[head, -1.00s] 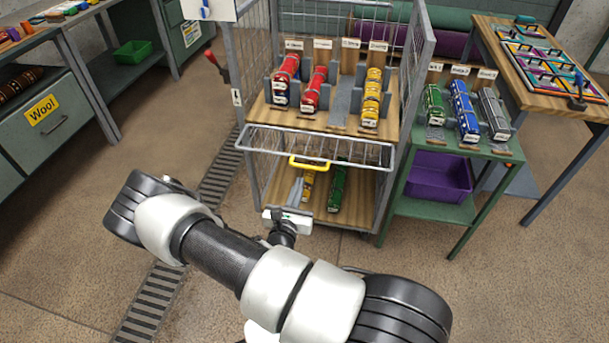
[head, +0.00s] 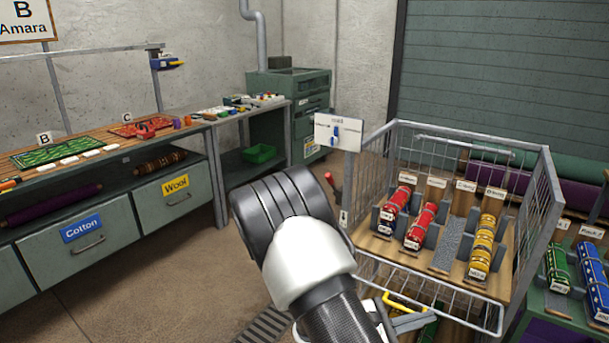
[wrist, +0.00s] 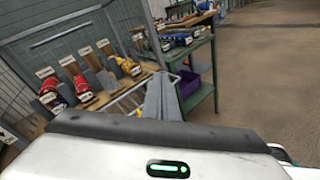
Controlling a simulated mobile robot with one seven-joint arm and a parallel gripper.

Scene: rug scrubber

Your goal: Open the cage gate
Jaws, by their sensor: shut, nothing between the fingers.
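The wire cage (head: 545,205) stands at the right in the head view, with rolled rugs on its wooden shelf. A wire gate panel (head: 462,309) with a yellow handle (head: 405,302) sits low along the front, below the shelf edge. The front above the shelf shows no wire across it. My gripper (head: 412,321) is shut and empty, just below and right of the yellow handle; whether it touches the gate cannot be told. In the wrist view my gripper (wrist: 163,95) points toward the cage front, with gate wires (wrist: 128,103) just left of it.
A white panel with a blue switch (head: 336,132) and a red lever (head: 333,181) are at the cage's left side. A green table with rugs (head: 555,300) stands close on the right. Drawers (head: 82,236) and workbenches line the left. Floor between is free.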

